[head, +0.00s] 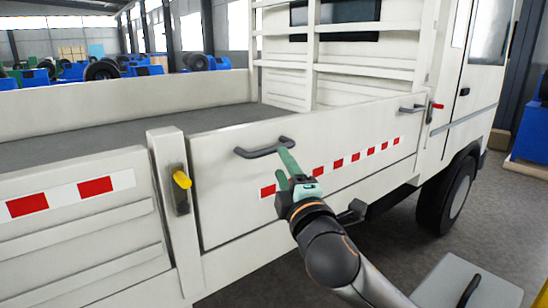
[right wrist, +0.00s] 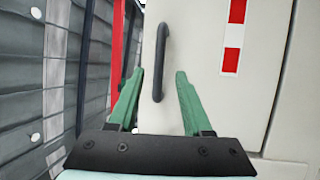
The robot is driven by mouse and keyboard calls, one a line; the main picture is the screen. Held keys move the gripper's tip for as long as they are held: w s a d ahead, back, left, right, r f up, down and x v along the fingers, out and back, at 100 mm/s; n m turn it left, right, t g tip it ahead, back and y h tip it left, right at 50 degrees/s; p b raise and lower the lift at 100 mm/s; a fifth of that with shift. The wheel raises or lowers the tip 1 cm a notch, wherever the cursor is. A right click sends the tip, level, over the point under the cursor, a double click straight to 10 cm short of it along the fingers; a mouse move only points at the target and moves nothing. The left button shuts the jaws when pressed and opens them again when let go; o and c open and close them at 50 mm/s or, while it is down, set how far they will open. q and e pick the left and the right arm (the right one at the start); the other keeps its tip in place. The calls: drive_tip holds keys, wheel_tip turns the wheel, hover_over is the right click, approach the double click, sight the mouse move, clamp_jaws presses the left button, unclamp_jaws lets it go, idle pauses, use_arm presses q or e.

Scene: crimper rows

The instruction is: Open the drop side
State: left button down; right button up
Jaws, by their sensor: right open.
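The truck's drop side (head: 228,200) is a white panel with a red and white strip, standing upright between two posts. A dark bar handle (head: 262,149) is on its upper left part. A similar handle (head: 412,108) is near its right end. A yellow-gripped latch (head: 181,180) is on the left post and a red-gripped latch (head: 437,105) on the right post. My right gripper (head: 278,160) is open at the left handle. In the right wrist view the handle (right wrist: 161,62) lies between the green fingertips, with gaps on both sides. My left gripper is not in view.
The grey truck bed (head: 130,122) lies behind the panel. A neighbouring side panel (head: 75,225) stands at left. The truck's wheel (head: 448,195) and cab are at right. The grey floor (head: 490,235) beside the truck is partly clear.

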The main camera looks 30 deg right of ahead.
sight(275, 152)
drive_tip(key=p+x, duration=0.1)
drive_tip(key=x, duration=0.6)
drive_tip(key=shift+w+d, duration=0.1)
drive_tip(key=shift+w, duration=0.05)
clamp_jaws()
idle(1.2)
